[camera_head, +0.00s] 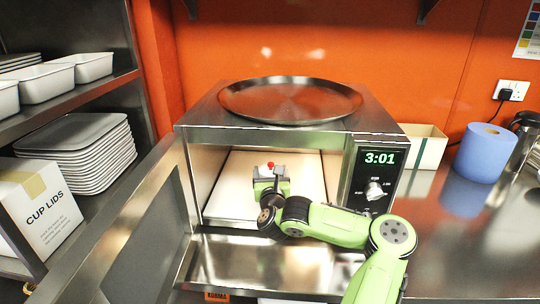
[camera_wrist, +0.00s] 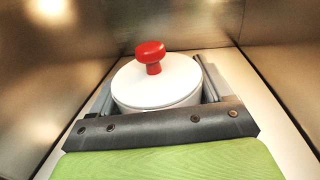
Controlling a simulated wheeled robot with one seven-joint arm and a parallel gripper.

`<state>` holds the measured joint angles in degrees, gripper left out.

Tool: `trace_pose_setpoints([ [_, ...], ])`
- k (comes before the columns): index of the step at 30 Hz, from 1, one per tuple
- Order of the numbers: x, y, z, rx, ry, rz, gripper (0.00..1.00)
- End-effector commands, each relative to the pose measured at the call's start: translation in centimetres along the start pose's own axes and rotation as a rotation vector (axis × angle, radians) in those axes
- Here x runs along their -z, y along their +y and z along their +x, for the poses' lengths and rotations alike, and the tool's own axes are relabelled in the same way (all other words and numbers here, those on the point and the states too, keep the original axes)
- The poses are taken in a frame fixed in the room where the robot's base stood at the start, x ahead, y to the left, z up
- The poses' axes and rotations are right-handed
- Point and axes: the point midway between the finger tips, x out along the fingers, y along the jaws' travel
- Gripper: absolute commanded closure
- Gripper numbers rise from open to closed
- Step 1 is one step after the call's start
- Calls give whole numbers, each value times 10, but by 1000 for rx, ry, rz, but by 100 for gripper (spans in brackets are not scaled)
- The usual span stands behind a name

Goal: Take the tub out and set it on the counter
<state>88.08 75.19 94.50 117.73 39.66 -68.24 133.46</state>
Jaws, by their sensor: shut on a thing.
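The tub (camera_wrist: 153,88) is white and round, with a white lid and a red knob. It stands upright inside the open microwave (camera_head: 190,170), on its pale floor. In the head view only the red knob (camera_head: 270,164) clearly shows; my gripper hides the rest. My gripper (camera_head: 270,172) reaches in through the front opening. In the wrist view its two grey fingers lie on either side of the tub, shut on it. The lower part of the tub is hidden behind the gripper's dark front plate. The steel counter (camera_head: 440,240) extends to the right of the microwave.
The microwave door (camera_head: 145,235) hangs open on the left. A round metal tray (camera_head: 290,100) lies on top. A cream box (camera_head: 425,146), a blue paper roll (camera_head: 485,152) and a steel flask (camera_head: 522,145) stand at the back right. The counter's front right is clear.

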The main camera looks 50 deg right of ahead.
Motion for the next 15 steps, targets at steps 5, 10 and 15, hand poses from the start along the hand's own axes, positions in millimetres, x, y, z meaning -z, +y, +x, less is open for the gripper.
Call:
trace_pose_setpoints([
  [5,-10,0,-28,-1,1,4,63],
  [10,-10,0,-52,-1,1,5,63],
  [15,-6,0,-82,-1,0,4,63],
])
